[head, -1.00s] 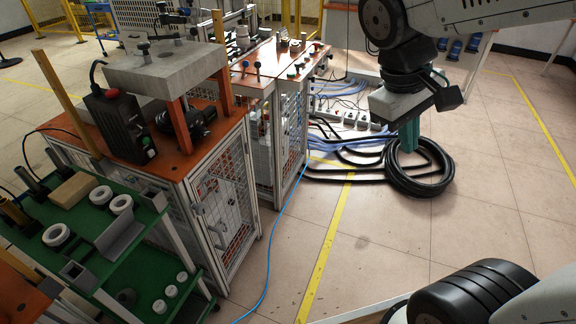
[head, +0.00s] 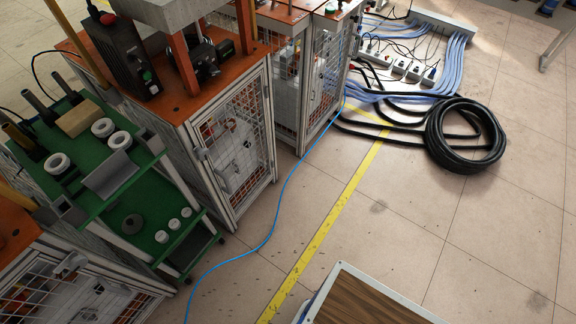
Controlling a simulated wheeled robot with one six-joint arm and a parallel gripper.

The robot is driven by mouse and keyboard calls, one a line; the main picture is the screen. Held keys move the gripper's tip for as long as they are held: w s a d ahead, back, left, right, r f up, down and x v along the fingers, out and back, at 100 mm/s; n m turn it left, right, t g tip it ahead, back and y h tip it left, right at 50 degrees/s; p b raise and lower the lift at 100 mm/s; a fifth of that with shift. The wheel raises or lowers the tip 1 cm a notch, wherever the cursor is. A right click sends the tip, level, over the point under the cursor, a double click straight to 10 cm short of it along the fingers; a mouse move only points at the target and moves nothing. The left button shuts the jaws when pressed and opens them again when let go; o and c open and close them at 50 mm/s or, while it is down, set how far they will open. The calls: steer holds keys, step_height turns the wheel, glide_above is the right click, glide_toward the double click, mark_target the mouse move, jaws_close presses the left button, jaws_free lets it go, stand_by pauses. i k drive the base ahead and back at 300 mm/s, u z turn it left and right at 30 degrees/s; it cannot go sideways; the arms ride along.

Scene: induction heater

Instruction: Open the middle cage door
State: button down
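The middle cage door (head: 238,148) is a wire-mesh panel in a pale metal frame on the front of the orange-topped cabinet (head: 185,105). It looks shut in its frame. A grey handle (head: 204,158) sits on its left side. Parts inside show dimly through the mesh. A further mesh cage door (head: 326,75) stands behind it to the right, and a nearer cage (head: 95,290) is partly in view at the bottom left. My gripper is not in view.
A green shelf cart (head: 150,215) with white rings stands left of the middle door. A blue cable (head: 270,235) runs over the floor before it. A coiled black hose (head: 465,135) and power strips (head: 400,66) lie at the back right. The tiled floor (head: 400,220) in front is mostly clear.

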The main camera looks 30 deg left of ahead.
mark_target(263, 89)
steer(key=z, duration=0.3)
steer(key=i, duration=0.9)
steer(key=u, duration=3.2)
